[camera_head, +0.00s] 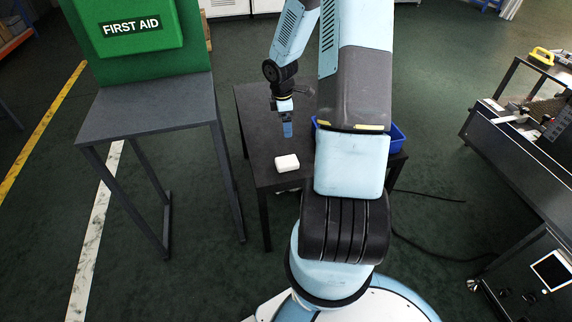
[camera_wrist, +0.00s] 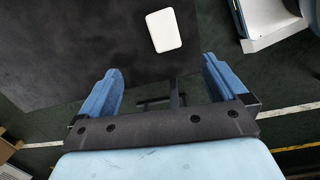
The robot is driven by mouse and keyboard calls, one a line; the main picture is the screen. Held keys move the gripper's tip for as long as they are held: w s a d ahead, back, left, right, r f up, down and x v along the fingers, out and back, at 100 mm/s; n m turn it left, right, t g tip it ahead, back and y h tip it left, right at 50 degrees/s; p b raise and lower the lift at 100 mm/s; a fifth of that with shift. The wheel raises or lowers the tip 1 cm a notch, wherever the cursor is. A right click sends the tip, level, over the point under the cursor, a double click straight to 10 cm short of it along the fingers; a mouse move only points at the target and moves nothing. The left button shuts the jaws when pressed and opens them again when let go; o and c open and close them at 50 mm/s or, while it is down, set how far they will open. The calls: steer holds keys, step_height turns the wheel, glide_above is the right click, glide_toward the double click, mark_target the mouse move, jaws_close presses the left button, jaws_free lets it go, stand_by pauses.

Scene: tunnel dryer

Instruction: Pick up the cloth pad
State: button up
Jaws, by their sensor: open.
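The cloth pad (camera_head: 287,163) is a small white rounded block lying on a dark table (camera_head: 262,115), near its front left edge. In the wrist view the white pad (camera_wrist: 164,30) lies on the dark table top, beyond my fingertips and between their lines, a little right of centre. My gripper (camera_head: 287,130) is above the table, behind the pad in the head view and apart from it. In the wrist view my gripper (camera_wrist: 163,82) has its two blue fingers spread wide with nothing between them.
A blue bin (camera_head: 397,138) stands on the table's right, partly hidden by my arm. A green first aid box (camera_head: 140,40) stands on a grey stand (camera_head: 150,105) at left. A dark machine (camera_head: 520,150) is at right. Cables lie on the floor.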

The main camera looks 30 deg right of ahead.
steer(key=n+y, duration=0.1)
glide_above(287, 160)
step_height(287, 160, down, 7)
step_height(287, 160, down, 13)
steer(key=shift+f, duration=0.2)
steer(key=c, duration=1.1)
steer(key=shift+o, duration=0.2)
